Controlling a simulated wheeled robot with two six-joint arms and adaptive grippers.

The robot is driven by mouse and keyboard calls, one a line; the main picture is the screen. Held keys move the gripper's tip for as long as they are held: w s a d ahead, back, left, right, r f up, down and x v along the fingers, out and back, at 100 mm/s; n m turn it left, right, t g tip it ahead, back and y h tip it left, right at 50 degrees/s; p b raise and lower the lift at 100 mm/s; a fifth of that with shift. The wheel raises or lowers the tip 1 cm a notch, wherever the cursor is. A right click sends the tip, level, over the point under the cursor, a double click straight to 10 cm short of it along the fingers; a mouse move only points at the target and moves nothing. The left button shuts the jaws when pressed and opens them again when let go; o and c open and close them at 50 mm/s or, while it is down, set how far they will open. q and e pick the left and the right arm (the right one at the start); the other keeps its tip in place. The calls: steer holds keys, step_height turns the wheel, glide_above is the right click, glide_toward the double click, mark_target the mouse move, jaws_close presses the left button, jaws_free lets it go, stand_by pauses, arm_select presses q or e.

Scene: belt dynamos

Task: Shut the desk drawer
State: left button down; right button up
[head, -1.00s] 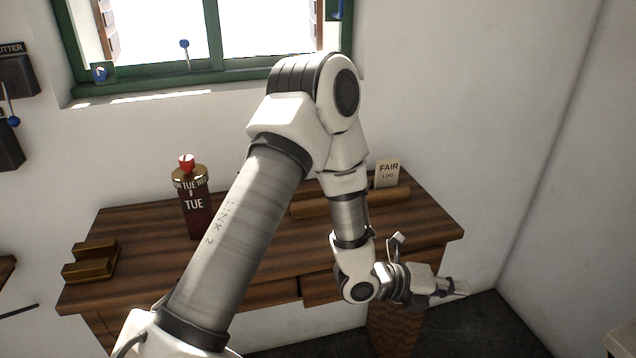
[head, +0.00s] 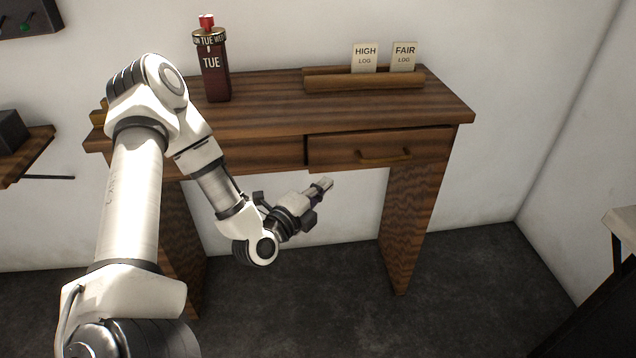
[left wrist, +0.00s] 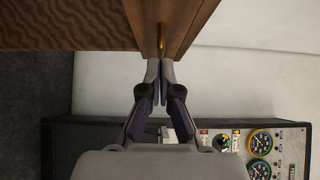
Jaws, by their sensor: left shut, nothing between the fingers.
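The desk (head: 270,112) stands against the wall. Its drawer front (head: 340,150), with a brass bar handle (head: 385,157), is at the right under the top. The drawer seems to stand slightly proud, with a dark gap at its left edge; how far out it is, I cannot tell. My left gripper (head: 325,184) is shut and empty, in front of and below the drawer's left part, apart from the handle in the head view. In the left wrist view the closed fingertips (left wrist: 159,66) point at brown wood and a thin brass handle (left wrist: 161,40). My right gripper is not in view.
On the desk stand a dark red bottle (head: 214,75) with a red cap and a wooden rack (head: 365,83) holding HIGH (head: 365,55) and FAIR (head: 404,55) cards. A desk leg (head: 408,230) stands below the drawer. Floor in front of it is clear. A gauge panel (left wrist: 255,145) shows in the wrist view.

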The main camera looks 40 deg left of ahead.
mark_target(329, 155)
arm_select(q)
steer(key=w+a, duration=0.1)
steer(key=w, duration=0.2)
steer(key=w+a, duration=0.1)
steer(key=w, duration=0.2)
steer(key=w+a+b, duration=0.1)
steer(key=w, duration=0.2)
steer(key=shift+a+f, duration=0.1)
steer(key=shift+a, duration=0.25)
steer(key=w+a+p, duration=0.1)
steer(key=w+a, duration=0.1)
steer(key=a, duration=0.1)
steer(key=shift+w+a, duration=0.1)
steer(key=shift+w, duration=0.25)
steer(key=shift+r, duration=0.3)
